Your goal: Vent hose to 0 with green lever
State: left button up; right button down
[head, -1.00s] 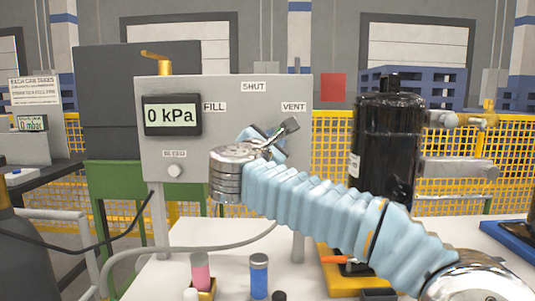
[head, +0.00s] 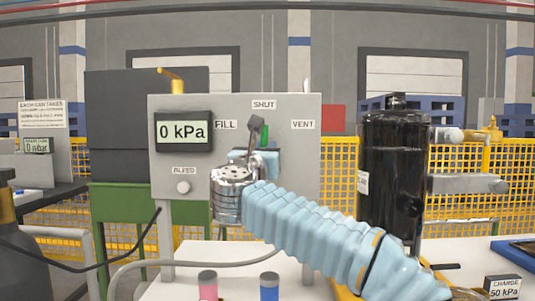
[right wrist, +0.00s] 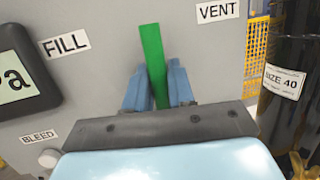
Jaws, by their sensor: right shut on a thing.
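The green lever (head: 264,137) stands about upright on the grey panel (head: 200,222), below the SHUT label (head: 264,104) and between FILL (head: 226,125) and VENT (head: 303,125). My right gripper (head: 262,143) is at the lever. In the right wrist view, its blue fingers (right wrist: 159,88) stand on both sides of the green lever (right wrist: 153,58) and are shut on it. The lever's base is hidden behind the gripper. The display (head: 184,132) reads 0 kPa. My left gripper is not in view.
A BLEED knob (head: 183,187) sits at the panel's lower left. Pink (head: 208,285) and blue (head: 269,286) capped containers are in front below. A grey hose (head: 150,262) runs across the front.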

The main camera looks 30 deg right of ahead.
jog(key=shift+a+f, duration=0.1)
jog(key=shift+a, duration=0.05)
dwell(0.3)
jog(key=c, duration=1.1)
grip_release()
jog(key=shift+o, duration=0.2)
jog(key=b+v, duration=0.3)
jog(key=v, duration=1)
jog(key=shift+s+a+f, duration=0.2)
jog(key=shift+s, duration=0.05)
